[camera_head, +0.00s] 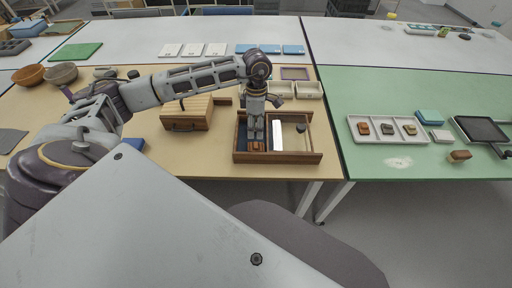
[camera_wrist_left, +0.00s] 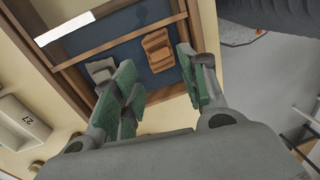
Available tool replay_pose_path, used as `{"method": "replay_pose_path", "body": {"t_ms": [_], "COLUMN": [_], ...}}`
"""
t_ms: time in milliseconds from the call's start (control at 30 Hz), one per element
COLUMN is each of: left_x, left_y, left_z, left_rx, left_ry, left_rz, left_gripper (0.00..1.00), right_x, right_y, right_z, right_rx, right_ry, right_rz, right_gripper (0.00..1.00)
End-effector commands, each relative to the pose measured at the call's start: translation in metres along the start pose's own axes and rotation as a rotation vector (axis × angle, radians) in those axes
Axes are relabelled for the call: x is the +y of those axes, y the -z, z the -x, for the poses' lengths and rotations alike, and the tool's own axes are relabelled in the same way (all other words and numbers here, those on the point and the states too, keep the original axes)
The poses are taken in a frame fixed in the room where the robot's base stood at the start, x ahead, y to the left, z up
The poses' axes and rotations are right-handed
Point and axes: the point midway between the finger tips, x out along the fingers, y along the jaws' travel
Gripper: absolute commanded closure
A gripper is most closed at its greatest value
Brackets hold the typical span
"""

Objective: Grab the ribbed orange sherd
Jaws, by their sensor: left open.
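The ribbed orange sherd (camera_wrist_left: 157,48) lies on the dark blue floor of a wooden tray (camera_head: 290,157), near its edge. It also shows in the head view as a small orange patch (camera_head: 257,146) just below my left gripper (camera_head: 256,134), which partly hides the tray's left compartment. In the left wrist view my left gripper (camera_wrist_left: 162,76) is open, with green-padded fingers and nothing between them. The orange sherd appears just beyond the fingertips, apart from them. A grey sherd (camera_wrist_left: 100,70) lies beside the left finger, partly hidden by it. My right gripper is not in view.
A wooden chest (camera_head: 188,115) stands left of the tray. White numbered bins (camera_head: 308,90) stand behind it. On the green table, a sectioned white tray (camera_head: 387,140) holds three small pieces, and a brown block (camera_head: 460,156) lies nearby. The tray's wooden walls rise around the sherds.

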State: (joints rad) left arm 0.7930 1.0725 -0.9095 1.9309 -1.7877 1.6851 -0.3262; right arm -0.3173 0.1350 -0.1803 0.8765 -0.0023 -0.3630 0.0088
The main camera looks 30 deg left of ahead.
Motion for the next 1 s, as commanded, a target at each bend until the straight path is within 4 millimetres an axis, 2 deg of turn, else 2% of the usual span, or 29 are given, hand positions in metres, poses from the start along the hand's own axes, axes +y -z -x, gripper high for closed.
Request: {"method": "replay_pose_path", "body": {"t_ms": [200, 733, 1000], "left_x": [0.0, 0.0, 0.001], "left_y": [0.0, 0.0, -0.001], "left_z": [-0.024, -0.031, -0.056], "left_rx": [0.001, 0.0, 0.001], "left_ry": [0.001, 0.001, 0.003], "left_rz": [0.0, 0.0, -0.001], "left_gripper": [0.57, 0.57, 0.57], "right_x": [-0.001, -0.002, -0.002], "right_y": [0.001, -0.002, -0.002], "right_z": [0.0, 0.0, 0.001], "right_rx": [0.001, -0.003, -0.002], "right_ry": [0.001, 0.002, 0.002], "right_rz": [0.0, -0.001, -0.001], "right_gripper": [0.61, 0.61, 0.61]}}
